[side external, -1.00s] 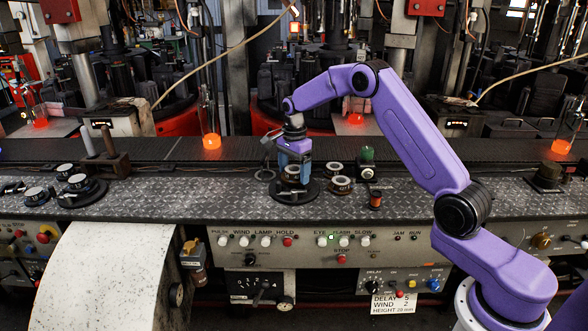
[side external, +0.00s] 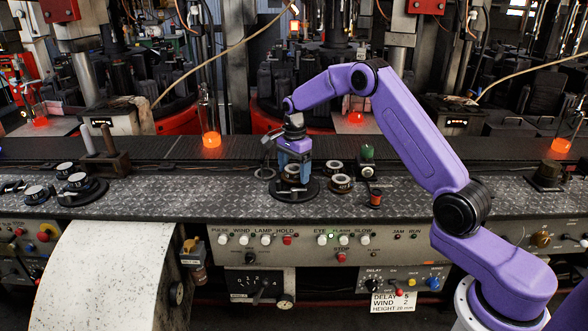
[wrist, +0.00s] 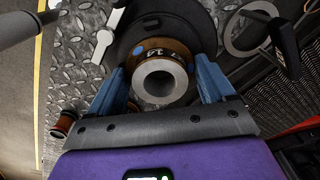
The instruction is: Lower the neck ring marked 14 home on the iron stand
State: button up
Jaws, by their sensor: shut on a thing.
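The neck ring marked 14 (wrist: 180,50) is a brown-bronze ring around a pale grey collar with a dark bore, with blue marks on it. In the side view the ring (side external: 292,173) is low over the iron stand (side external: 283,194), a black round base on the tread-plate bench. My gripper (wrist: 160,75) is shut on the ring, with one blue finger at each side. The stand (wrist: 203,28) shows behind the ring in the wrist view. I cannot tell whether the ring is fully seated on it.
Two more rings (side external: 340,183) sit just right of the stand, near a green-topped fitting (side external: 367,153) and a copper spool (side external: 376,199). A flat metal ring (wrist: 232,42) and a white lever (wrist: 106,38) lie close to the stand. The conveyor (side external: 450,160) with glowing bottles (side external: 210,125) runs behind.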

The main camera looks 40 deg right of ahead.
jog(key=shift+f, duration=0.35)
jog(key=o, duration=1.1)
jog(key=shift+s, duration=0.1)
jog(key=shift+f, duration=0.1)
jog(key=shift+r, duration=9.2)
jog(key=shift+r, duration=3.5)
